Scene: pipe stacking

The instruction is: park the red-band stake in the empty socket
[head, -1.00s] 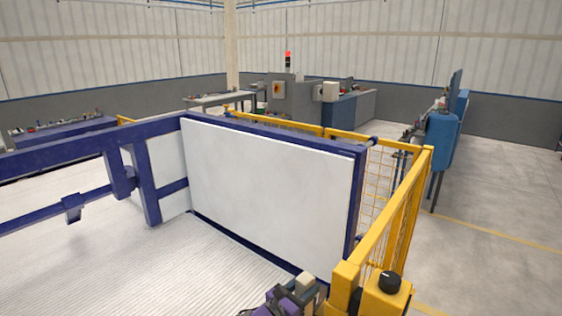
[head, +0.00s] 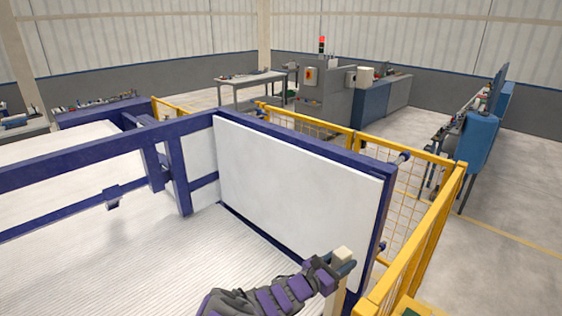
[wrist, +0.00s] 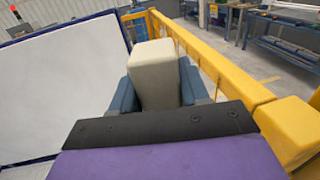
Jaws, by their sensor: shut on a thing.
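My gripper (head: 341,268) is shut on a cream, square-sided stake (head: 343,253), low in the head view just right of centre. The stake stands roughly upright, its blunt top above the blue-grey fingers and its shaft running down out of the picture. In the wrist view, the stake (wrist: 157,68) is between both fingers of my gripper (wrist: 157,90). No red band shows on the visible part; the lower end is hidden. No socket can be made out in either view.
A yellow fence (head: 425,230) runs close to the right of my gripper. A white panel (head: 290,185) in a blue frame (head: 374,222) stands just behind and left. A ribbed white surface (head: 130,265) lies at left.

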